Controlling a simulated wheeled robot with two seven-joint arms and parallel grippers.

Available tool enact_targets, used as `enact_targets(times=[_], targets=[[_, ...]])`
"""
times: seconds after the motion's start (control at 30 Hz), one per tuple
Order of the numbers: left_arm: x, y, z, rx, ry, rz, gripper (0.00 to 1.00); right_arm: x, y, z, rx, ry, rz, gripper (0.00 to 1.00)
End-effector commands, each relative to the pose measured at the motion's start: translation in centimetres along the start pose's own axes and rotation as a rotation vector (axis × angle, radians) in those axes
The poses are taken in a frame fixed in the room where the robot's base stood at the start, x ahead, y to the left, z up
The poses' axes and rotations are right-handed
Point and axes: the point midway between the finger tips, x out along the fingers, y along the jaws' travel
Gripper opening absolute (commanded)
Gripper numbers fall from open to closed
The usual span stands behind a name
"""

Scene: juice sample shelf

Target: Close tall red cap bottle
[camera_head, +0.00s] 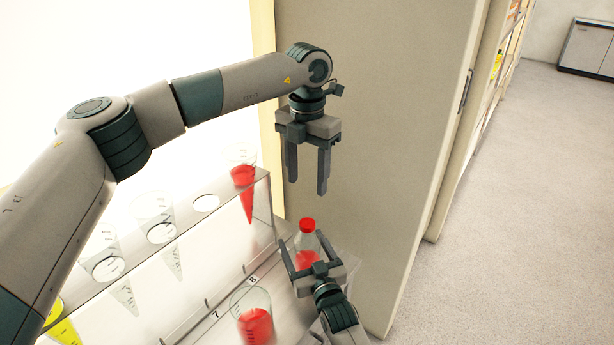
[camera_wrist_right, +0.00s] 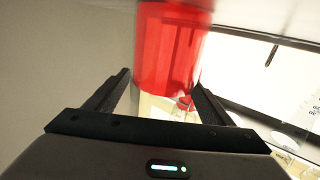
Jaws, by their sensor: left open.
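The bottle (camera_head: 306,245) is clear, with red liquid low inside and a red cap (camera_head: 307,225) on its top. It stands upright at the right end of the rack; I cannot tell how tight the cap is. My right gripper (camera_head: 305,244) has its fingers on either side of the bottle body and grips it. In the right wrist view, a large red part of the bottle (camera_wrist_right: 170,45) fills the space at the fingertips (camera_wrist_right: 160,78). My left gripper (camera_head: 307,188) is open and empty, pointing down above the cap, clear of it.
A clear rack (camera_head: 205,238) on the left holds several conical tubes, one with red liquid (camera_head: 244,178) and one with yellow (camera_head: 62,330). A beaker with red liquid (camera_head: 255,325) stands in front. A beige cabinet panel (camera_head: 375,130) rises right behind the grippers. Open floor lies right.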

Motion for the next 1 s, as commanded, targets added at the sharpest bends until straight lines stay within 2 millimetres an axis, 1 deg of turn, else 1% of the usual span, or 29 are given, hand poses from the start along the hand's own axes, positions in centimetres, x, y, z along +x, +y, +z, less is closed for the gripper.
enact_targets(times=[0.37, 0.57, 0.77, 1.0], targets=[[0.1, 0.0, 0.0, 0.0, 0.0, 0.0, 0.52, -0.3, 0.0, 0.0, 0.0, 0.0, 0.0, 0.75], [0.2, 0.0, 0.0, 0.0, 0.0, 0.0, 0.52, -1.7, 0.0, 0.1, 0.0, 0.0, 0.0, 0.75], [0.5, 0.0, 0.0, 0.0, 0.0, 0.0, 0.52, -4.8, 0.0, 0.2, 0.0, -0.001, 0.0, 0.75], [1.0, 0.0, 0.0, 0.0, 0.0, 0.0, 0.52, -9.7, 0.0, 0.3, 0.0, -0.002, 0.0, 0.75]])
